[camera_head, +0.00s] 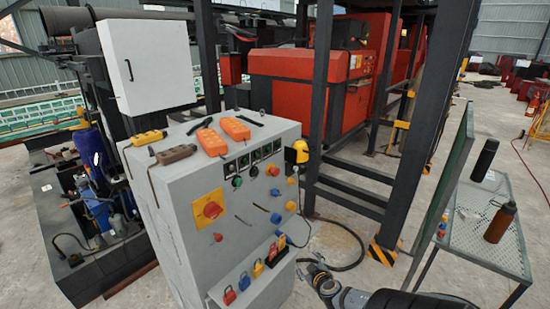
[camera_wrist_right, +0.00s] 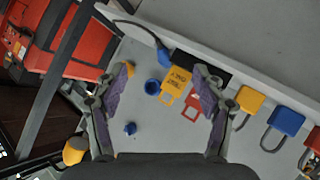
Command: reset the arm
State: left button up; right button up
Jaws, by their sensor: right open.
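My right gripper (camera_head: 318,272) is at the bottom centre of the head view, to the right of the grey control cabinet (camera_head: 180,215). In the right wrist view my right gripper (camera_wrist_right: 163,76) has its two fingers spread wide. Nothing is held between them. Beyond the fingers are the cabinet face, a yellow tag (camera_wrist_right: 179,76), a red hasp (camera_wrist_right: 192,104) and a blue knob (camera_wrist_right: 152,87). The gripper looks apart from them. My left gripper is not in view.
Coloured padlocks (camera_head: 244,281) sit on the cabinet's lower shelf; a yellow padlock (camera_wrist_right: 250,99) and blue padlock (camera_wrist_right: 287,120) show in the wrist view. A mesh table (camera_head: 480,240) with bottles stands right. A dark steel post (camera_head: 425,130) stands behind my right arm.

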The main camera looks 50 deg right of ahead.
jog(key=s+a+f+g+y, duration=0.1)
jog(key=s+a+f+g, duration=0.2)
jog(key=s+f, duration=0.65)
jog(key=s+a+f+g+y, duration=0.1)
jog(key=s+a+f+g, duration=0.2)
jog(key=s+f, duration=0.65)
jog(key=s+a+f+g+y, duration=0.1)
jog(key=s+a+f, duration=0.2)
jog(key=a, duration=0.4)
jog(key=s+a+f+g+y, duration=0.1)
jog(key=s+a+f+y, duration=0.1)
jog(key=a+f, duration=0.4)
jog(key=s+a+f+g+y, duration=0.1)
jog(key=s+a+f, duration=0.3)
jog(key=a, duration=0.5)
jog(key=shift+s+f+n, duration=0.3)
jog(key=shift+s+f, duration=0.05)
jog(key=shift+s, duration=0.25)
